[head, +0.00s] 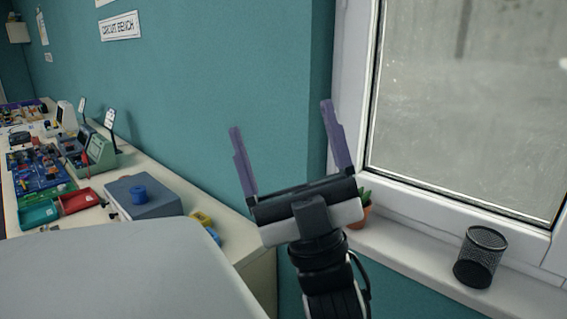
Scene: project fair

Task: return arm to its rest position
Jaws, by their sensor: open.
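My gripper (284,125) is raised in the middle of the head view, in front of the teal wall and the white window frame. Its two purple fingers point up and stand wide apart, with nothing between them. My black and white wrist comes up from the bottom of the view below it. The gripper partly covers a potted plant (361,212) on the window sill.
A black mesh cup (480,257) stands on the window sill (420,258) at right.

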